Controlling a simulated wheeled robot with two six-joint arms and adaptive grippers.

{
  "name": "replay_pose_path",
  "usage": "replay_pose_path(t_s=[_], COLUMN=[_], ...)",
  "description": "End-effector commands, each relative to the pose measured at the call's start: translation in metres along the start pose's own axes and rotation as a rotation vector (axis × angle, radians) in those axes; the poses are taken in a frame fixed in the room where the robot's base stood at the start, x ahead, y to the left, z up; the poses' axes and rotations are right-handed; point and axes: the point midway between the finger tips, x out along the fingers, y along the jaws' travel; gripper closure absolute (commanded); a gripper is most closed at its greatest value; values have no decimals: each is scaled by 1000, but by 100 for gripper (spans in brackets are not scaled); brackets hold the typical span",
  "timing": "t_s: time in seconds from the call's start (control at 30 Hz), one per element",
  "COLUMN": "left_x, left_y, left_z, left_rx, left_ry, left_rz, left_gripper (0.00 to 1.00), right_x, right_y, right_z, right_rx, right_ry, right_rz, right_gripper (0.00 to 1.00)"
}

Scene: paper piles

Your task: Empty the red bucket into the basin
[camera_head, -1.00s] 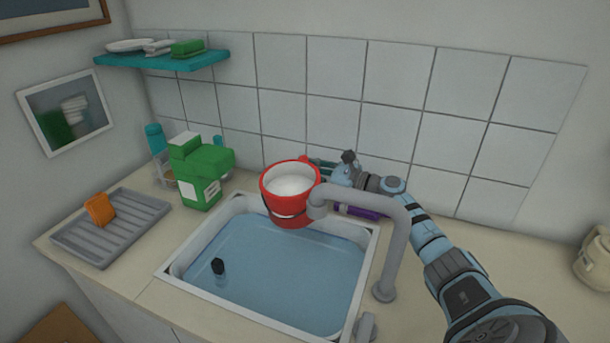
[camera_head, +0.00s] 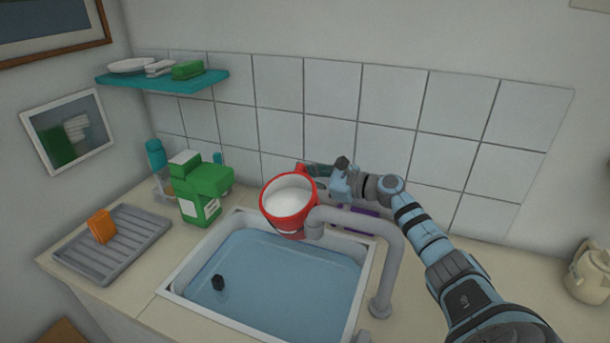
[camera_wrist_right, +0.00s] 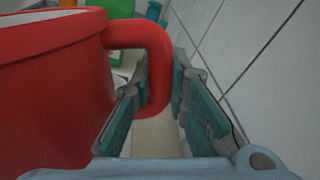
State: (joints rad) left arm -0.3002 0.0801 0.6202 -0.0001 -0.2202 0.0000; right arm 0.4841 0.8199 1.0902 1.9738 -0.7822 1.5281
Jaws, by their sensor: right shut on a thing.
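The red bucket (camera_head: 300,224) is over the back of the basin, tilted with its mouth toward the front left. White contents (camera_head: 288,203) show inside it; I see none pouring. The white-rimmed basin (camera_head: 192,254) holds blue water (camera_head: 285,275). My right gripper (camera_head: 320,172) is shut on the bucket's side handle, at the bucket's back right. In the right wrist view the red handle (camera_wrist_right: 158,55) passes between the teal finger pads, with the bucket wall (camera_wrist_right: 55,105) at left. My left gripper is not in view.
A grey faucet (camera_head: 385,245) arches over the basin close to the bucket's right side. A green jug (camera_head: 205,195) stands behind left, beside a grey rack (camera_head: 105,258) with an orange sponge (camera_head: 101,226). A black plug (camera_head: 218,283) is in the basin. A tiled wall is close behind.

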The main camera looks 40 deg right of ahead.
Motion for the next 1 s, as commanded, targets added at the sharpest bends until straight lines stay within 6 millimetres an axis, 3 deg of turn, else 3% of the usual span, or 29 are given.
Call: replay_pose_path(t_s=[0.47,1.0], left_x=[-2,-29], left_y=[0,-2], left_z=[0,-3], left_rx=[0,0], left_ry=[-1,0], left_rz=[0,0], left_gripper=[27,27], right_x=[0,-1], right_y=[-1,-4], right_z=[3,19], right_rx=[-8,-146], right_ry=[1,47], right_rz=[-1,1], right_gripper=[100,100])
